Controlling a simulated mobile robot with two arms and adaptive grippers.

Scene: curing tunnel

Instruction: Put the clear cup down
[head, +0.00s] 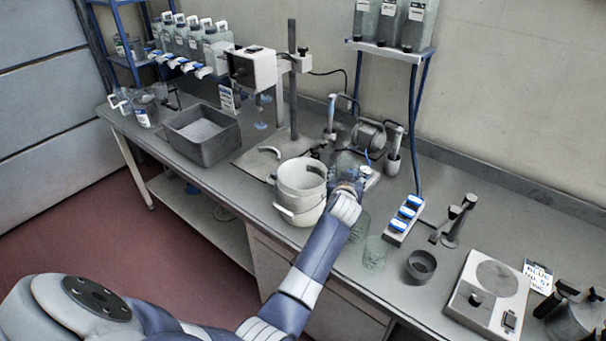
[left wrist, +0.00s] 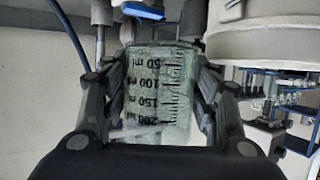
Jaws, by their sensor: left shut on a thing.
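The clear cup (left wrist: 157,95) has printed millilitre marks, which read upside down in the left wrist view. My left gripper (left wrist: 160,105) is shut on it, with one finger on each side. In the head view my left gripper (head: 348,184) is over the bench, just right of a white bucket (head: 301,182). The cup is largely hidden there by the gripper and blends with the grey fittings behind it. I cannot tell whether its base touches anything. My right gripper is not in view.
Two other clear cups stand close together right of my forearm, the nearer one (head: 375,253) by the bench front. A blue-switched power strip (head: 404,220), a dark small cup (head: 421,266) and a scale (head: 488,294) lie further right. A mixer stand (head: 292,90) rises behind the bucket.

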